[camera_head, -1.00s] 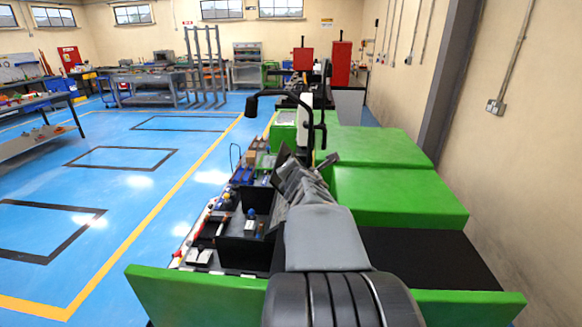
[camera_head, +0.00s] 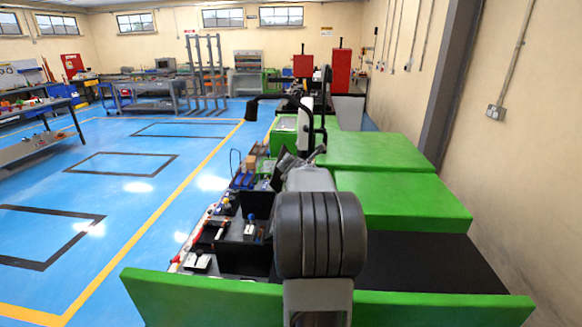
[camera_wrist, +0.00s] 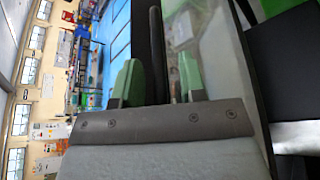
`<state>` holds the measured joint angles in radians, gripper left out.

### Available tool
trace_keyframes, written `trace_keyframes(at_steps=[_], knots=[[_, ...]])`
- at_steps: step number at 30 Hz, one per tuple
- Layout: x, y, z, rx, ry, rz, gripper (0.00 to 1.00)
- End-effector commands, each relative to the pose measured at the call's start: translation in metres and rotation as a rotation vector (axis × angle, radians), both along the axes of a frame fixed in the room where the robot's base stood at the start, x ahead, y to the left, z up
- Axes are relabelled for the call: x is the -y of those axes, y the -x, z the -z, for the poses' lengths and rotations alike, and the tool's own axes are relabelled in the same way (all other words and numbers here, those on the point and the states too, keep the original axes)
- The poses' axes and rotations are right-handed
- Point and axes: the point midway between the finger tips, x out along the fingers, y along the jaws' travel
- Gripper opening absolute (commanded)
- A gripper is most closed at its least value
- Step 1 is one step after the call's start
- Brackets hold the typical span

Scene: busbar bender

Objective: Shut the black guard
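In the wrist view, my gripper (camera_wrist: 158,80) has two green fingertips standing apart. A dark bar (camera_wrist: 157,40) runs between them, with what looks like a narrow gap on each side; I cannot tell whether either finger touches it. A clear panel with a dark edge (camera_wrist: 252,85) lies just right of the fingers. The bar and this panel may belong to the black guard, but I cannot be sure. In the head view, a black upright frame with a curved bar (camera_head: 322,130) stands beyond my arm. My gripper is hidden there behind my own arm.
Green machine covers (camera_head: 400,200) lie right of my arm, with a black surface behind the front green panel (camera_head: 200,295). Small tools and black boxes (camera_head: 240,230) line the left side. Blue floor (camera_head: 120,200) is open farther left. A wall stands at right.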

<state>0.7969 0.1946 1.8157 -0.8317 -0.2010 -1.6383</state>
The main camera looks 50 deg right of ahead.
Motion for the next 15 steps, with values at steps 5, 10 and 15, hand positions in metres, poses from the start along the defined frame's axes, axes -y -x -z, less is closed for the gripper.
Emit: trace_keyframes(at_steps=[5,10,15], knots=[[0.0037,-0.0052,0.0021,-0.001,0.001,0.000,0.38],[0.0039,-0.0056,0.0023,0.000,0.000,0.000,0.38],[0.0038,-0.0054,0.0023,0.000,0.000,0.000,0.31]])
